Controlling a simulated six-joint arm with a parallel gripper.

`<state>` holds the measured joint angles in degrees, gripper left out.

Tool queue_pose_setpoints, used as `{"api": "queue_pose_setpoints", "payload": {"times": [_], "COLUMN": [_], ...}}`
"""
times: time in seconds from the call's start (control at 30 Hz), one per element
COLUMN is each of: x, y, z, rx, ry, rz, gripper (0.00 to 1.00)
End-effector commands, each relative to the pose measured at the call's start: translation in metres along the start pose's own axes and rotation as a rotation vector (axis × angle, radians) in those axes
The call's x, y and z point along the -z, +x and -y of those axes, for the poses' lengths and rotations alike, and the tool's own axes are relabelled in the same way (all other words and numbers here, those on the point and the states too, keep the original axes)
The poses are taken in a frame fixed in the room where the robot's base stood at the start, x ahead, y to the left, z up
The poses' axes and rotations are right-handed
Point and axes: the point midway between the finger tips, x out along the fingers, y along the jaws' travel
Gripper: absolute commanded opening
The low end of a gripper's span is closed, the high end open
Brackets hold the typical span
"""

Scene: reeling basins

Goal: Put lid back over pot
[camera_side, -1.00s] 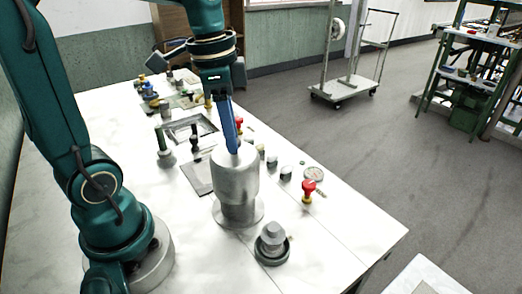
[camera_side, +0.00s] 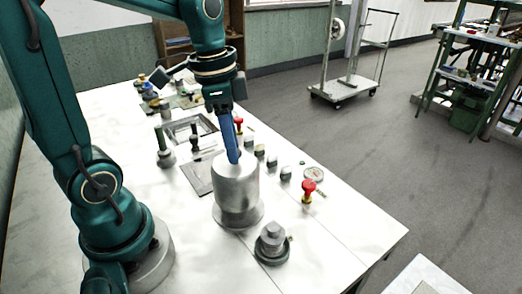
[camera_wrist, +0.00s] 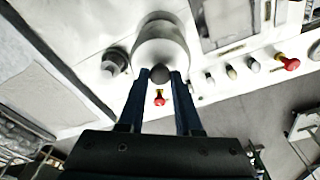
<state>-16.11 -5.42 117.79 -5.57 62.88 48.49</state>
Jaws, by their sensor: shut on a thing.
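The lid (camera_side: 235,184) is a silver cylinder-like cover at the middle of the table in the side view. Its lower end is around the pot (camera_side: 238,216), whose lower part and wide foot show beneath it. I cannot tell whether the lid is fully seated. My gripper (camera_side: 234,159) points down from above, with blue fingers shut on the lid's top knob. In the wrist view my gripper (camera_wrist: 160,77) has the dark round knob (camera_wrist: 160,73) between its fingertips. The pale lid (camera_wrist: 162,45) shows behind it; the pot is mostly hidden.
A small grey stepped part (camera_side: 272,241) stands in front of the pot. A red knob (camera_side: 309,187) and several small dark knobs (camera_side: 286,173) line the right side. The front right table (camera_side: 355,225) is clear.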

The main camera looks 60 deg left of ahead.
Motion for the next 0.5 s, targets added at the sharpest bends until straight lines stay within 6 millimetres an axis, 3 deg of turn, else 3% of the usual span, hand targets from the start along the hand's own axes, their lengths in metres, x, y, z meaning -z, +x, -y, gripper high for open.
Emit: {"api": "queue_pose_setpoints", "payload": {"times": [0.5], "x": [-0.0006], "y": [0.0046], "z": [-0.0001], "rx": [-0.001], "ry": [0.000], "rz": [0.001], "gripper": [0.00]}}
